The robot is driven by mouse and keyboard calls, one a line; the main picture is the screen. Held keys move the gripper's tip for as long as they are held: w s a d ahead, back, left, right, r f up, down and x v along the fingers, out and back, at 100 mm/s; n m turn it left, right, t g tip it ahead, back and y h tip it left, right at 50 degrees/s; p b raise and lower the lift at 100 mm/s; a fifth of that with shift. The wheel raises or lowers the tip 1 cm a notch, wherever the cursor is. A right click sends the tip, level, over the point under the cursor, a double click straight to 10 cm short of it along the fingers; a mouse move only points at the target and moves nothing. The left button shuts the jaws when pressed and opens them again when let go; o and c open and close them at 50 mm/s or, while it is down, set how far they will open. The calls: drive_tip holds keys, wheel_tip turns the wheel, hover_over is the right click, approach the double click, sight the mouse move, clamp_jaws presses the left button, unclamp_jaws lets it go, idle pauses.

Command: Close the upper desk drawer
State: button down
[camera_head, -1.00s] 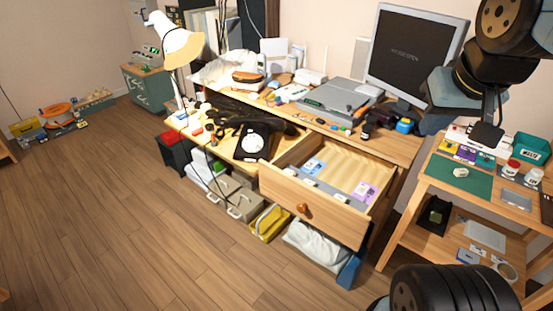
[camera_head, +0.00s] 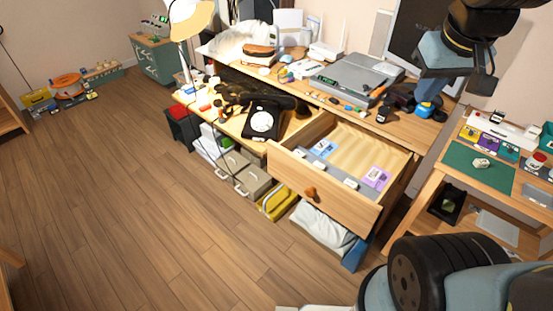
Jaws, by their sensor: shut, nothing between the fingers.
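The upper desk drawer (camera_head: 325,188) is pulled well out of the desk (camera_head: 395,127) at centre right. Its wooden front has a round orange-brown knob (camera_head: 310,194) facing me. Inside are a blue card (camera_head: 325,148), a purple card (camera_head: 375,178) and small pale pieces. My gripper (camera_head: 488,68) shows at the upper right, shut and empty, above the right end of the desk and apart from the drawer. Its fingertips are small and dark, hard to make out. Other links of my arm fill the lower right corner.
A black dial phone (camera_head: 264,119) stands left of the drawer. Boxes (camera_head: 243,176) and a white cloth bundle (camera_head: 324,229) lie beneath the desk. A side table (camera_head: 491,180) stands close on the right. Wooden floor (camera_head: 150,200) is clear to the left and in front.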

drive_tip(key=w+a+f+n+g+h, duration=0.4)
drive_tip(key=w+a+f+n+h, duration=0.55)
drive_tip(key=w+a+f, duration=0.8)
drive_tip(key=a+f+n+t+h, duration=0.1)
drive_tip(key=a+f+n+t, duration=0.3)
drive_tip(key=f, duration=0.4)
drive_tip(key=a+f+n+t+h, duration=0.1)
drive_tip(key=a+f+n, duration=0.45)
drive_tip(key=f, duration=0.25)
drive_tip(key=n+t, duration=0.8)
drive_tip(key=t, duration=0.1)
approach(281, 161)
drive_tip(key=shift+y, duration=0.35)
drive_tip(key=x, duration=0.5)
drive_tip(key=shift+w+d+r, duration=0.1)
drive_tip(key=shift+d+r, duration=0.2)
drive_tip(key=shift+d, duration=0.05)
drive_tip(key=shift+w+d, duration=0.35)
drive_tip(key=shift+w, duration=0.15)
